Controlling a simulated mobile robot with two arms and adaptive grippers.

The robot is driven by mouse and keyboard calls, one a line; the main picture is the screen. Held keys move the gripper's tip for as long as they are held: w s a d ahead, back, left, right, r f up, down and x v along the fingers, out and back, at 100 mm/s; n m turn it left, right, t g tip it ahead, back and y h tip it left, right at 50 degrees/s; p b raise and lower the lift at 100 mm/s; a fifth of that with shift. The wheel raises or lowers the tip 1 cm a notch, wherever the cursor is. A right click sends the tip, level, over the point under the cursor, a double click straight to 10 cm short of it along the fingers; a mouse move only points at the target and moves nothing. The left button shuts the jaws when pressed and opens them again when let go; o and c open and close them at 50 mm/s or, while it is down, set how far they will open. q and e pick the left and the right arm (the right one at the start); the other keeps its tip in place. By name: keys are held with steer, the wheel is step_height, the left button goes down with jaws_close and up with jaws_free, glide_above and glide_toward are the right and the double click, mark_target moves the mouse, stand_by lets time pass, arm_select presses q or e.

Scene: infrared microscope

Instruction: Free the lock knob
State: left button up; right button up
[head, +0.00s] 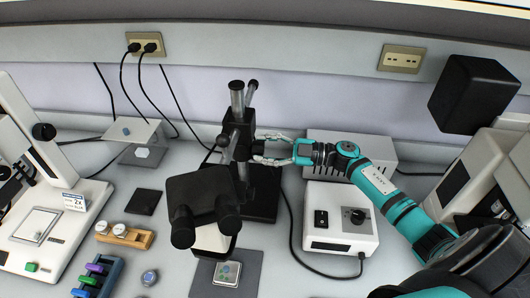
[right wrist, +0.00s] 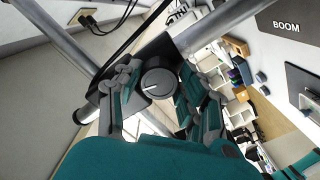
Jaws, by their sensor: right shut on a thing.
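The lock knob (right wrist: 158,82) is a dark round knob with a white pointer line, on the black clamp block of the boom stand. In the right wrist view it sits between the fingers of my right gripper (right wrist: 160,90), which is shut on it. In the head view my right gripper (head: 259,148) reaches in from the right to the stand's clamp (head: 237,138), and the knob is too small and covered to make out there. The microscope head (head: 203,200) hangs in front of the stand. My left gripper is not in view.
The black stand base (head: 262,205) is behind the microscope head. A white control box (head: 338,218) with a dial stands right of it, its cable running across the bench. A wooden holder (head: 125,235) and a dark pad (head: 143,202) lie to the left. Bench front centre-right is clear.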

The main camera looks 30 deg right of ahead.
steer(key=shift+n+b, duration=4.85)
steer(key=shift+n, duration=1.35)
steer(key=o, duration=1.2)
steer(key=shift+d, duration=0.1)
steer(key=shift+r, duration=0.1)
steer(key=shift+r, duration=0.1)
